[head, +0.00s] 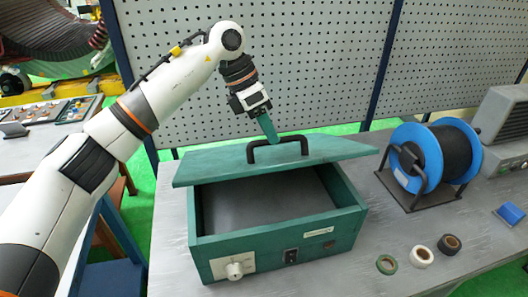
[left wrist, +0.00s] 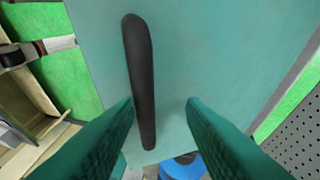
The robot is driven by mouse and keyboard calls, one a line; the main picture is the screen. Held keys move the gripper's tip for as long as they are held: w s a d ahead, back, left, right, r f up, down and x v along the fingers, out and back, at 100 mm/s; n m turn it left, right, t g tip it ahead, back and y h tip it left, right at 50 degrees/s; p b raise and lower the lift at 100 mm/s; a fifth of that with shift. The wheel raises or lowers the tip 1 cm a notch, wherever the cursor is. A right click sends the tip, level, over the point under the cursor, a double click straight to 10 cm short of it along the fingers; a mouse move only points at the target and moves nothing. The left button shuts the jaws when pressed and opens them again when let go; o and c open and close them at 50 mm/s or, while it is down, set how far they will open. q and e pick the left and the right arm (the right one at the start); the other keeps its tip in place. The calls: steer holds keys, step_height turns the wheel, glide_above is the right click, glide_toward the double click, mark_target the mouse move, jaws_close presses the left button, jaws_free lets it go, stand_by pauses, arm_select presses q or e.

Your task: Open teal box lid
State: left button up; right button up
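The teal box (head: 280,262) stands on the grey table, with its grey, empty-looking interior showing from above. Its teal lid (head: 335,149) sits at the back of the box, clear of the front of the opening; I cannot tell if it rests on the rear rim. A black handle (head: 262,151) stands on the lid. My left gripper (head: 272,138) is at the handle, pointing down. In the left wrist view its fingers (left wrist: 160,112) are apart, with the handle (left wrist: 140,75) between them, closer to the left finger. My right gripper is out of view.
A blue spool of black cable (head: 405,150) stands right of the box. Several tape rolls (head: 421,256) lie at the front right, and a blue object (head: 510,213) sits at the right edge. A perforated panel (head: 310,60) rises behind the table.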

arm_select(q)
steer(key=shift+s+d+f, duration=0.2)
steer(key=shift+s+f, duration=0.35)
steer(key=shift+f, duration=0.25)
steer(key=shift+s+f, duration=0.15)
steer(key=shift+f, duration=0.05)
steer(key=shift+d, duration=0.1)
steer(key=w+a+r+p, duration=0.5)
steer(key=a+r+p, duration=0.2)
steer(key=r+p, duration=0.2)
steer(key=shift+r, duration=0.8)
steer(key=shift+a, duration=0.1)
stand_by(0.4)
